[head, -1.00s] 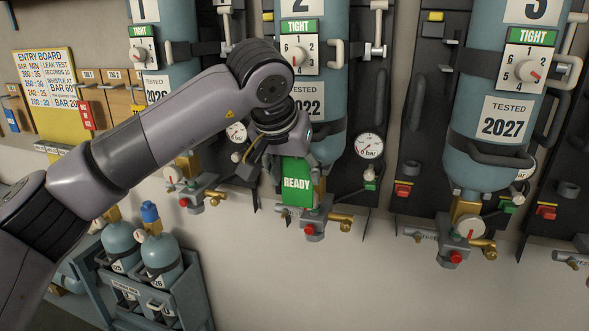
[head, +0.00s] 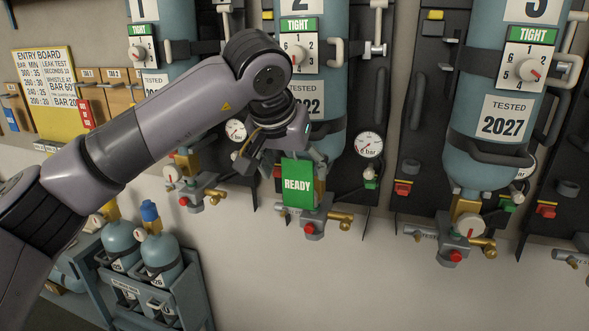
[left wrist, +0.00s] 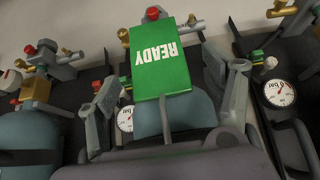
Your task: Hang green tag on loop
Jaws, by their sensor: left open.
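The green READY tag (head: 298,184) is in front of the valve under the middle cylinder, marked 2. It also shows in the left wrist view (left wrist: 160,60), with its lettering upside down. A thin grey strip (left wrist: 166,120) runs from the tag's edge toward my wrist; I cannot tell whether it is the loop or part of the tag. My left gripper (head: 287,152) is just above the tag. In the left wrist view its fingers (left wrist: 168,95) are spread wide on either side, apart from the tag. What holds the tag up is hidden. My right gripper is not in view.
The middle valve with its red knob (head: 312,228) and brass outlet (head: 342,217) is close below the tag. A pressure gauge (head: 368,145) is to its right. The right cylinder (head: 490,150) stands apart. The wall below the valves is bare.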

